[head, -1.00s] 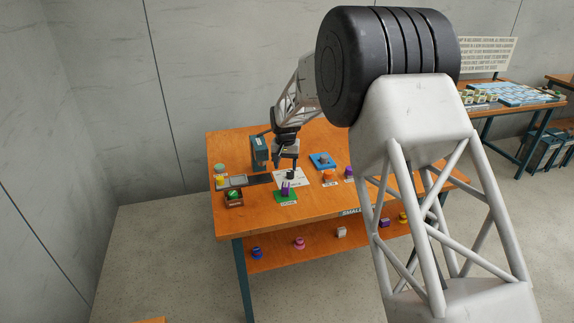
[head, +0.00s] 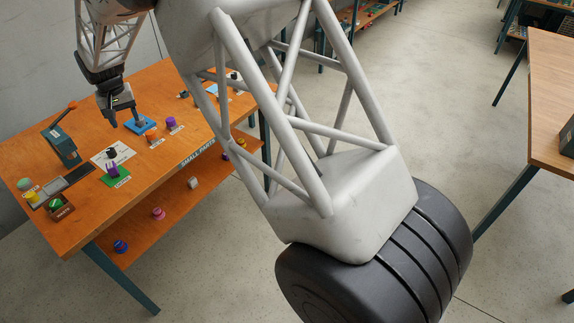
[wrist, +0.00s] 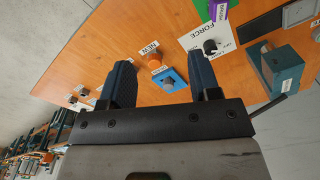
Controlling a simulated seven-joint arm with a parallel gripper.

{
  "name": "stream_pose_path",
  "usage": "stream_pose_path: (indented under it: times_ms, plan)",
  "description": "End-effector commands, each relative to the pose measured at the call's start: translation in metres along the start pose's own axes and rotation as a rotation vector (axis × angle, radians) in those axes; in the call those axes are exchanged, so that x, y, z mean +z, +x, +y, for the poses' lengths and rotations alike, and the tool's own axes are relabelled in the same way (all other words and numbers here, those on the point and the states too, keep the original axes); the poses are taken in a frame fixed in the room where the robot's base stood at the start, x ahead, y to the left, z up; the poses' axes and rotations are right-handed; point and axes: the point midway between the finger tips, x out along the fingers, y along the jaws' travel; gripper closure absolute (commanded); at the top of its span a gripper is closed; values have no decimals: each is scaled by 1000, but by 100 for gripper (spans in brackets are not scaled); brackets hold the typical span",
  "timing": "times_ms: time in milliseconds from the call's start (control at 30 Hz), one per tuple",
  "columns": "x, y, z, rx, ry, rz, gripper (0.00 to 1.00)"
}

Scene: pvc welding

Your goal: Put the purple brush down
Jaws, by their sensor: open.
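The purple brush (head: 113,170) stands on a green pad (head: 122,180) near the front edge of the orange table, apart from my gripper. In the wrist view a purple thing (wrist: 218,10), seemingly the brush, is cut off by the top edge beside the green pad. My gripper (head: 124,117) is raised above the table, behind and right of the brush, close to the blue pad. In the wrist view my gripper (wrist: 163,72) has its two dark fingers wide apart with nothing held between them.
A white sheet marked FORCE (wrist: 203,38) with a black knob lies near the green pad. A blue pad (head: 140,124), an orange piece (head: 152,136) and a purple piece (head: 171,122) are to the right.

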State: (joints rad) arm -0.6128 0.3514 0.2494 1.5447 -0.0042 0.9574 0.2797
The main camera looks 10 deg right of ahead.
Motion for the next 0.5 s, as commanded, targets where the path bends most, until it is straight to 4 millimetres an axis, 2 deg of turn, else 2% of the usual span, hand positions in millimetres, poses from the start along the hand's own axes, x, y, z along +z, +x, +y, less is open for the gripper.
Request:
stream_pose_path:
  times_ms: [33, 100, 267, 500]
  plan:
    - [8, -14, 18, -1, 10, 6, 43]
    - [20, -29, 38, -1, 22, 12, 43]
    - [50, -61, 84, -2, 47, 27, 43]
    - [101, -102, 147, -1, 86, 48, 43]
